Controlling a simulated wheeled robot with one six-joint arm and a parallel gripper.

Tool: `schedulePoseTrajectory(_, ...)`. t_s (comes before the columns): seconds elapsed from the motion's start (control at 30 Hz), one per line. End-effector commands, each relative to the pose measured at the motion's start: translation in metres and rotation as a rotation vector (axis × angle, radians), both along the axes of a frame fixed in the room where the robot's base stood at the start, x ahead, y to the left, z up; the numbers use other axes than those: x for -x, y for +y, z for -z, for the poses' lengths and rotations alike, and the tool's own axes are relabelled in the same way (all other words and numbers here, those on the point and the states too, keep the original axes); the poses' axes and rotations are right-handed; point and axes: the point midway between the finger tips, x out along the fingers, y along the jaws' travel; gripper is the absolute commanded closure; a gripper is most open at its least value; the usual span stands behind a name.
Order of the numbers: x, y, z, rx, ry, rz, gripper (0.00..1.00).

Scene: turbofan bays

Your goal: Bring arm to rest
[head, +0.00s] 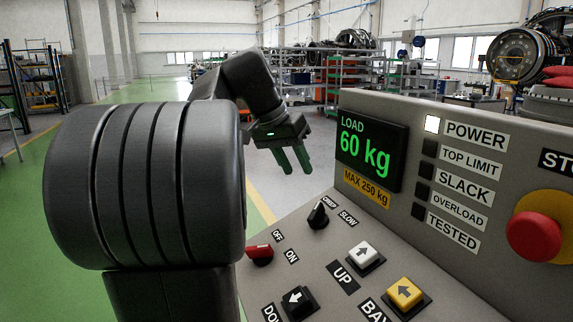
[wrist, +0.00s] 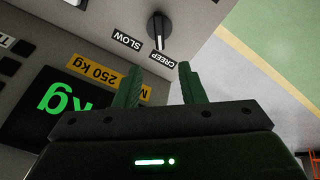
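My gripper (head: 296,170) hangs in the air near the left edge of the control panel (head: 460,262), left of the load display (head: 371,148). Its two green fingers point down and stand apart with nothing between them. The wrist view also shows the open gripper (wrist: 160,66), with the panel beyond it. The display reads LOAD 60 kg, with a MAX 250 kg label below. The black CREEP/SLOW knob (head: 318,215) shows beyond the fingers in the wrist view, its white mark towards CREEP. No finger visibly touches the panel.
The panel carries a red OFF/ON knob (head: 260,253), a white UP button (head: 364,253), a yellow button (head: 404,293) and a red stop button (head: 533,235). The POWER lamp (head: 432,124) is lit. Shelves (head: 330,75) stand behind. Green floor (head: 150,90) lies open at left.

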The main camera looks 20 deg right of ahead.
Motion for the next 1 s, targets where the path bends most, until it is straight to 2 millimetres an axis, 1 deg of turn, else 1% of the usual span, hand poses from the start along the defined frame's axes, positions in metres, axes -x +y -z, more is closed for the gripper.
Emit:
schedulePoseTrajectory(0.17,0.000,-0.006,0.013,-0.001,0.003,0.001,0.64)
schedulePoseTrajectory(0.27,-0.001,-0.013,0.028,-0.002,0.003,0.003,0.64)
schedulePoseTrajectory(0.6,-0.005,-0.042,0.088,-0.001,0.004,0.003,0.64)
schedulePoseTrajectory(0.7,-0.006,-0.049,0.103,-0.001,0.003,0.002,0.64)
schedulePoseTrajectory(0.83,-0.007,-0.056,0.116,-0.001,0.001,0.002,0.64)
schedulePoseTrajectory(1.0,-0.008,-0.060,0.124,0.000,0.001,0.002,0.64)
